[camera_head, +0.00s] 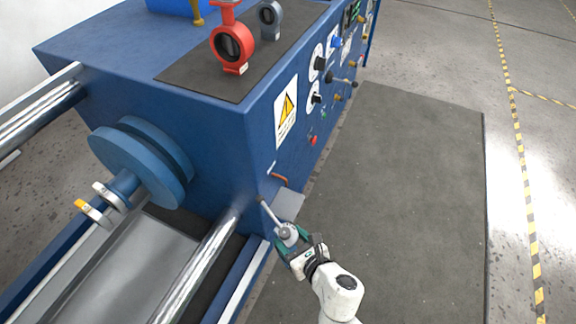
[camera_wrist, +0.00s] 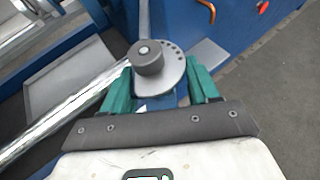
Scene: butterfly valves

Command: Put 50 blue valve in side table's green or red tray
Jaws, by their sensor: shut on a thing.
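My gripper (camera_head: 292,242) is at the front edge of the blue machine, low in the head view. Its green fingers also show in the wrist view (camera_wrist: 162,72). They are shut on a valve with a grey top (camera_wrist: 148,58), a round knob, a notched plate and a long grey lever (camera_head: 270,214). A little blue shows under the plate; most of its body is hidden, and I cannot read a size on it. A red valve (camera_head: 232,42) and a smaller grey-blue valve (camera_head: 269,18) stand on the machine's black mat (camera_head: 205,78). No side table or green or red tray is in view.
The blue machine (camera_head: 215,125) has a round chuck (camera_head: 140,165), shiny rods (camera_head: 205,265) and a panel of knobs and levers (camera_head: 318,65) near my arm. A dark floor mat (camera_head: 400,200) to the right is clear. Yellow-black floor tape (camera_head: 520,150) lies beyond.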

